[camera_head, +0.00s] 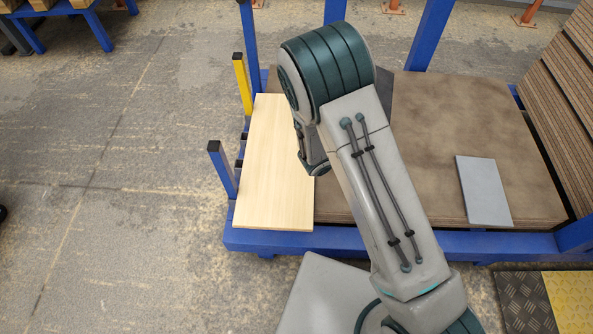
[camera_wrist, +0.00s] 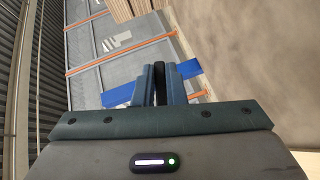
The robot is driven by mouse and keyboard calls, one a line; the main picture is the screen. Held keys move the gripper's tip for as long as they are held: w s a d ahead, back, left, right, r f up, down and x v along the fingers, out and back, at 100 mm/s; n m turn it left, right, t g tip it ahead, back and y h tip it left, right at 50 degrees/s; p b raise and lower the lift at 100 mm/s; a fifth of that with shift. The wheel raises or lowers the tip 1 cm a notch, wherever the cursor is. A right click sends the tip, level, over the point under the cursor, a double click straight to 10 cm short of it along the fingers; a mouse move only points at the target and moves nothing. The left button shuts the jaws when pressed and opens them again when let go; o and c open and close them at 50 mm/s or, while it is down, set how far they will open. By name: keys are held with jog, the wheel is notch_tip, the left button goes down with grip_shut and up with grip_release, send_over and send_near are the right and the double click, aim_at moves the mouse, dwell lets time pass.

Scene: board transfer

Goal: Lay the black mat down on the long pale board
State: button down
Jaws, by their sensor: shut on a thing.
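The long pale board (camera_head: 272,165) lies along the left side of the blue-framed table in the head view, and its visible top is bare. My gripper (camera_wrist: 160,84) shows in the wrist view, with its blue-grey fingers closed on a thin black thing (camera_wrist: 159,76), seen nearly edge-on, which I take to be the black mat. In the head view my arm hides the gripper. A dark grey patch (camera_head: 384,90) shows just right of my arm there; I cannot tell whether it is part of the mat.
A broad brown board (camera_head: 430,130) covers most of the table, right of the pale board. A blue-grey panel (camera_head: 483,190) lies on its right part. Blue posts (camera_head: 222,165) and a yellow post (camera_head: 241,82) stand along the left edge. Stacked boards (camera_head: 553,85) lean at right.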

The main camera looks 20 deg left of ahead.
jog(key=s+a+f+y+b, duration=0.1)
jog(key=s+a+f+y, duration=0.1)
jog(key=s+a+f, duration=0.3)
jog(key=s+a+f+y+b, duration=0.1)
jog(key=a+f+y+b, duration=0.15)
jog(key=a, duration=0.45)
jog(key=y, duration=0.1)
send_over(295, 186)
notch_tip(295, 186, down, 4)
jog(key=shift+m+g, duration=0.3)
jog(key=shift+g, duration=0.1)
jog(key=shift+f+b, duration=1.45)
jog(key=shift+f, duration=2.2)
